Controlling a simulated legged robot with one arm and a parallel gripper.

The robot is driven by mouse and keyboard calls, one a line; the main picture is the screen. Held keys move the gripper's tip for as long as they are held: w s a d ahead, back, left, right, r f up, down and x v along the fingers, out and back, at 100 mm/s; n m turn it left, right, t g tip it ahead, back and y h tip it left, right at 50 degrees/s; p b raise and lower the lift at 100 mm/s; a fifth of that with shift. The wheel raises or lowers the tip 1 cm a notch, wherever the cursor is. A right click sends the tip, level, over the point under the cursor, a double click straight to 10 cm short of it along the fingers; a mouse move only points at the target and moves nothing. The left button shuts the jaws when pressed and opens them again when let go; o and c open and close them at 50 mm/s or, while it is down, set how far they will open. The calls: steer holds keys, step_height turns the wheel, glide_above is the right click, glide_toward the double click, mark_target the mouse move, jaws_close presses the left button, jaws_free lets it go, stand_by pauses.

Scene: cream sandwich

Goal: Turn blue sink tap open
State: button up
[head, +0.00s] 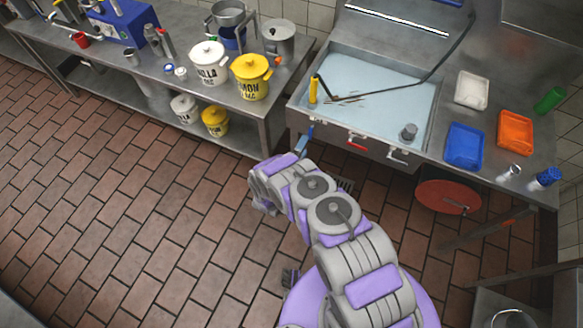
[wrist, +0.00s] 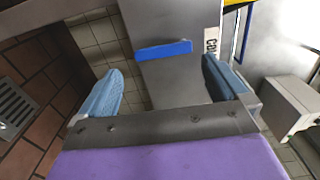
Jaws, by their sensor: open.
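The blue sink tap (wrist: 163,49) shows in the wrist view as a flat blue bar on the grey sink front. In the head view the tap handle (head: 311,130) is a small blue piece at the left end of the sink front, partly hidden by my gripper. My gripper (wrist: 161,86) is open, with a pale blue pad on each side and nothing between them. The tap lies ahead of the gap between the pads, with no visible contact. In the head view my gripper (head: 302,146) is just in front of the sink's left corner.
The sink (head: 375,85) holds water. A red tap (head: 356,143) and a white tap (head: 398,155) sit further right on its front. A table (head: 205,118) with white and yellow pots stands left. A red reel (head: 448,197) is below right. The floor at left is clear.

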steer(key=v, duration=1.2)
steer(key=shift+w, duration=0.1)
